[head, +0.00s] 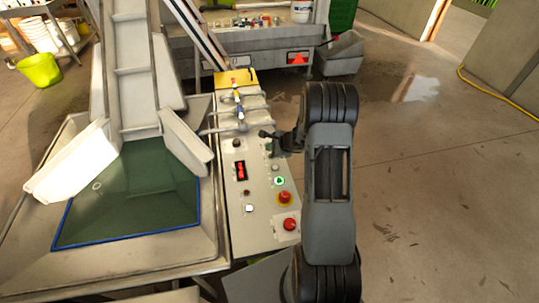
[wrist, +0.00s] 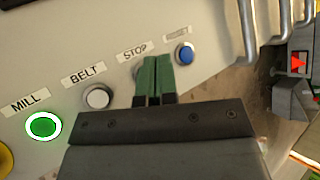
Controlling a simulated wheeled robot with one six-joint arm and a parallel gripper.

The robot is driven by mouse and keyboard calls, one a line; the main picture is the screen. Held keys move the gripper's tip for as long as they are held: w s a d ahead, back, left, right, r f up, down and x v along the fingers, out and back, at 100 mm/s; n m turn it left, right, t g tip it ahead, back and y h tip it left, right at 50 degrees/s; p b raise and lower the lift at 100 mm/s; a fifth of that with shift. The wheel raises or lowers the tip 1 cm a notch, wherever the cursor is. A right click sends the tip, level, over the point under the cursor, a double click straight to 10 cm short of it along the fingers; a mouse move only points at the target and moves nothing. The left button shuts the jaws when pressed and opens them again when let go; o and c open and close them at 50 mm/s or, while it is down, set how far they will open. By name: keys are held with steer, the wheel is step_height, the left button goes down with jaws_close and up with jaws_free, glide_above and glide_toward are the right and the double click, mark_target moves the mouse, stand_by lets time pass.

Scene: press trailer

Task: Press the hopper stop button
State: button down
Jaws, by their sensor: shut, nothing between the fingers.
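The control panel (head: 257,218) is a pale sloping box right of the hopper. In the wrist view, a STOP label (wrist: 135,51) sits just beyond my fingertips. The stop button under that label is mostly hidden behind my gripper (wrist: 153,62); only a sliver of rim seems to show at the left finger's edge. My gripper's green fingers are shut and empty, pointing at that spot. I cannot tell whether they touch the button. Left of them are a white button (wrist: 97,98) labelled BELT and a green-lit button (wrist: 43,126) labelled MILL. A blue button (wrist: 185,54) is close on the right.
The hopper (head: 135,205) is on the left. Open floor (head: 430,170) lies right.

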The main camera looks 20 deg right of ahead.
steer(key=shift+r+p, duration=1)
steer(key=shift+r, duration=1)
steer(key=s, duration=0.1)
steer(key=s+a+f+n+g, duration=0.1)
steer(key=s+a+n+y, duration=0.1)
steer(key=shift+s+f+g, duration=0.25)
steer(key=shift+g, duration=0.15)
steer(key=s+a+r+n+g+h, duration=0.1)
steer(key=s+a+r+n+h, duration=0.1)
steer(key=s+a+r+n, duration=0.3)
steer(key=s+a+r+n+g+h, duration=0.1)
steer(key=s+a+r+n+h, duration=0.2)
steer(key=s+r+n, duration=1.1)
steer(key=shift+s+a+r+h, duration=0.3)
steer(key=shift+s+a+r, duration=0.7)
steer(key=shift+s+r, duration=0.9)
